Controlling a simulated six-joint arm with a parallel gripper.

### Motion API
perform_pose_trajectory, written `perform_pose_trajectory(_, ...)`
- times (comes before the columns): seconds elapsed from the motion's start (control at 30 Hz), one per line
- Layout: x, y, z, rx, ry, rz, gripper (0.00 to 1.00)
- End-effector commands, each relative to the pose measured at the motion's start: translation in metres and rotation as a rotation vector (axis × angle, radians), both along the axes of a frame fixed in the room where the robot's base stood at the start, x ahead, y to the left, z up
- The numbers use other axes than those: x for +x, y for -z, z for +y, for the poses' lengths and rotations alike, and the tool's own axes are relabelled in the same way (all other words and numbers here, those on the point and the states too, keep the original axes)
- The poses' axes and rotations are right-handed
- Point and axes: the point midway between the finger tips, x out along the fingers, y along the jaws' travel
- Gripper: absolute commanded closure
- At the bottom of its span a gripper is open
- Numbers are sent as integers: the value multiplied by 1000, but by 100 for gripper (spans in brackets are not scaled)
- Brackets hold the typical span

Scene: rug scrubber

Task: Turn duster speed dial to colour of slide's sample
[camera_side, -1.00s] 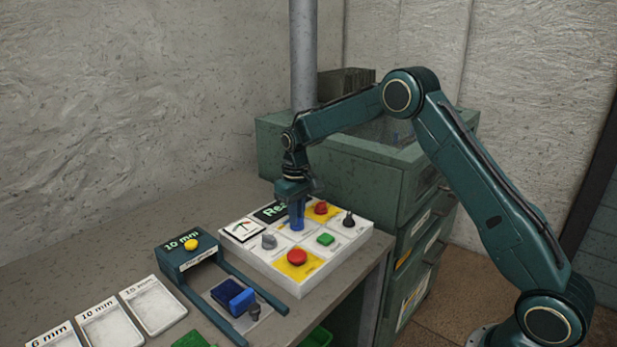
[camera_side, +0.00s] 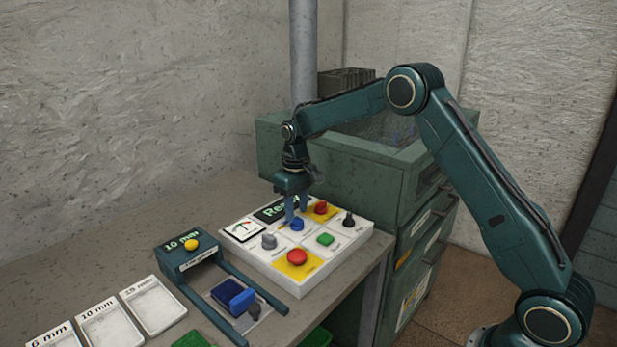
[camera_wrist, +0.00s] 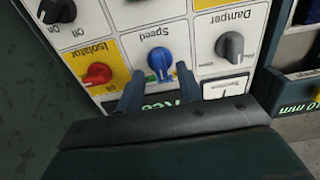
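The blue Speed dial (camera_side: 297,224) sits on a white control panel (camera_side: 268,272); it also shows in the wrist view (camera_wrist: 160,62), its label upside down. Small coloured marks beside it are too blurred to read. My gripper (camera_side: 296,209) is open and empty just above the dial, pointing down. In the wrist view its two fingers (camera_wrist: 159,72) lie apart, on either side of the dial's near edge. The slide (camera_side: 254,307), in front of the green 10 mm housing (camera_side: 186,258), carries a blue block (camera_side: 242,300) beside a dark blue patch (camera_side: 226,290).
The panel also has a grey Damper knob (camera_wrist: 230,46), a red Isolator knob (camera_wrist: 97,74), a black knob (camera_side: 348,220), a green button (camera_side: 325,239) and a large red button (camera_side: 297,257). White trays (camera_side: 152,305) stand at the left front. A green cabinet (camera_side: 400,190) stands behind.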

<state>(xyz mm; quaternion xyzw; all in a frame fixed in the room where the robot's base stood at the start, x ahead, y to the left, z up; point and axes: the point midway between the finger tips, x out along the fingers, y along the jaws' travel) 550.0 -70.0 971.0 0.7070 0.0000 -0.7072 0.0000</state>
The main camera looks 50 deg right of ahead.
Motion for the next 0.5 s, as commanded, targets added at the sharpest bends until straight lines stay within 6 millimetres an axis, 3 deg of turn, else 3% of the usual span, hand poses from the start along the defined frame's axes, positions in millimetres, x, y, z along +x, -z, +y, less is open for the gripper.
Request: perform_pose_trajectory(0.5,1,-85,0,-1,0,-4,64)
